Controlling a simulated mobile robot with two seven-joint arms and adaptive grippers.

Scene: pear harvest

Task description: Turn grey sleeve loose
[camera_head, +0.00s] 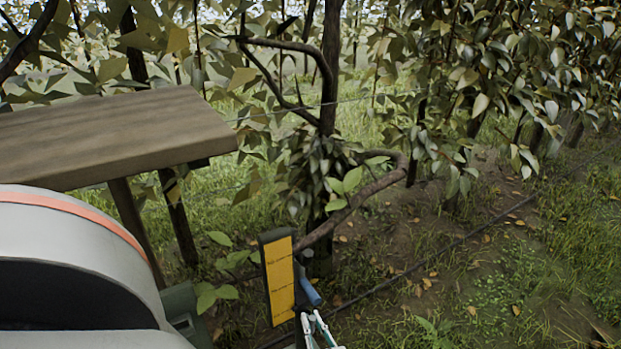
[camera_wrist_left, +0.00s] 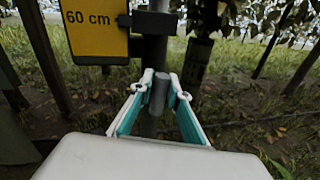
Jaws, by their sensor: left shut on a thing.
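My left gripper (camera_head: 312,318) is low in the middle of the head view, and its fingers also show in the left wrist view (camera_wrist_left: 159,95). Its teal and white fingers are shut on the grey sleeve (camera_wrist_left: 158,90), a short upright cylinder, with one finger on each side. In the head view the sleeve (camera_head: 310,292) looks bluish and tilted, just above the fingertips. It sits right beside a dark post (camera_wrist_left: 153,50). Whether it has turned cannot be told. My right gripper is not in view.
A yellow plate (camera_head: 279,280) stands close left of the sleeve; in the wrist view the plate (camera_wrist_left: 90,30) reads "60 cm". A brown branch (camera_head: 350,205) bends behind it. A wooden board (camera_head: 110,135) lies at left. Open grass and soil (camera_head: 480,270) lie right.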

